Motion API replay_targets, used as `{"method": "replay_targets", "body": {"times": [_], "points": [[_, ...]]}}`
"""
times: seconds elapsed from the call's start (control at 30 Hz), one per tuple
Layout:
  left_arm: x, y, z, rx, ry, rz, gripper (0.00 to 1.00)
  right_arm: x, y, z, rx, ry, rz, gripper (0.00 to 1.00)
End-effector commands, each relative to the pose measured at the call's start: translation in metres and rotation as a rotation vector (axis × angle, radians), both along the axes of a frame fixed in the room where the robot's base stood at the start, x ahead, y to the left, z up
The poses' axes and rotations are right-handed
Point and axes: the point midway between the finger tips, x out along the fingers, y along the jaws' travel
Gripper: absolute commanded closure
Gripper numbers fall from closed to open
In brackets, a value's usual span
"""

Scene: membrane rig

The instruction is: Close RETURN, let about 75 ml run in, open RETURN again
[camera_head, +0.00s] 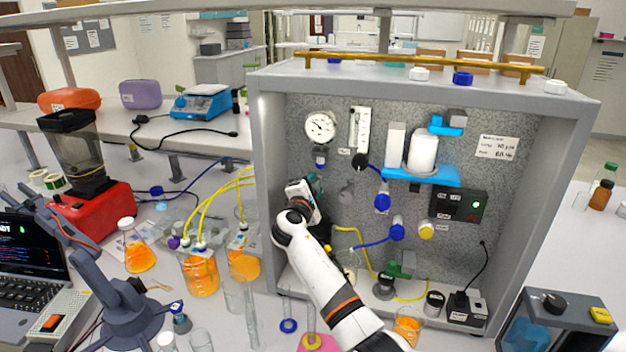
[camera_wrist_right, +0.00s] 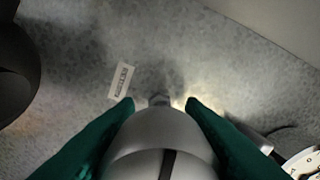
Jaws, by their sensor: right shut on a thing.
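My right gripper (camera_head: 316,182) reaches the speckled panel (camera_head: 300,155) of the rig, left of its middle. In the right wrist view its green fingers (camera_wrist_right: 160,104) are shut on a rounded grey knob (camera_wrist_right: 160,140) with a dark line on its face. A small white label (camera_wrist_right: 122,80) is on the panel beside the knob; I cannot read it. In the head view the gripper hides the held knob. Beakers of orange liquid (camera_head: 200,275) stand at the rig's left with yellow tubes in them. My left gripper is not in view.
A round gauge (camera_head: 320,127) and a flow meter (camera_head: 360,130) are above my right gripper. A white cylinder (camera_head: 422,152) sits on a blue bracket to the right. Blue and yellow tubes cross the lower panel. Glass cylinders (camera_head: 252,320) stand in front on the left.

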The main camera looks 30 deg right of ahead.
Motion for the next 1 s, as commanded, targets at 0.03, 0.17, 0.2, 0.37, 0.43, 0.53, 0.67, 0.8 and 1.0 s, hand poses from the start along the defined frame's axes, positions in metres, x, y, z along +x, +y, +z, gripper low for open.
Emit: {"method": "replay_targets", "body": {"times": [0.03, 0.17, 0.2, 0.37, 0.43, 0.53, 0.67, 0.8, 1.0], "points": [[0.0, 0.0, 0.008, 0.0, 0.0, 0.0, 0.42, 0.0, -0.001, 0.006, -0.033, 0.033, -0.002, 0.87], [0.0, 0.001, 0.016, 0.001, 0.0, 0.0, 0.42, 0.0, -0.002, 0.005, -0.113, 0.127, -0.003, 0.87], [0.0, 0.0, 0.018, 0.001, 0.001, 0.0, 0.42, 0.0, -0.002, 0.005, -0.138, 0.156, -0.003, 0.87], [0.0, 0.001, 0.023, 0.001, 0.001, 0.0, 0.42, 0.0, -0.002, 0.004, -0.237, 0.27, -0.002, 0.87], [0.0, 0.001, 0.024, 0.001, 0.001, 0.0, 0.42, 0.0, -0.002, 0.004, -0.279, 0.32, -0.003, 0.87], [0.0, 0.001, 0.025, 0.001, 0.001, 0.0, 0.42, 0.0, -0.002, 0.003, -0.34, 0.391, -0.003, 0.87], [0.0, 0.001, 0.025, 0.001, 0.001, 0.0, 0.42, 0.0, -0.002, 0.003, -0.42, 0.485, -0.003, 0.87], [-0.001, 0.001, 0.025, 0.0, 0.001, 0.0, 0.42, 0.0, -0.002, 0.003, -0.506, 0.585, -0.004, 0.87], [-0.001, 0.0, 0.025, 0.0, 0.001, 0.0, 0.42, 0.0, -0.002, 0.004, -0.627, 0.726, -0.005, 0.87]]}}
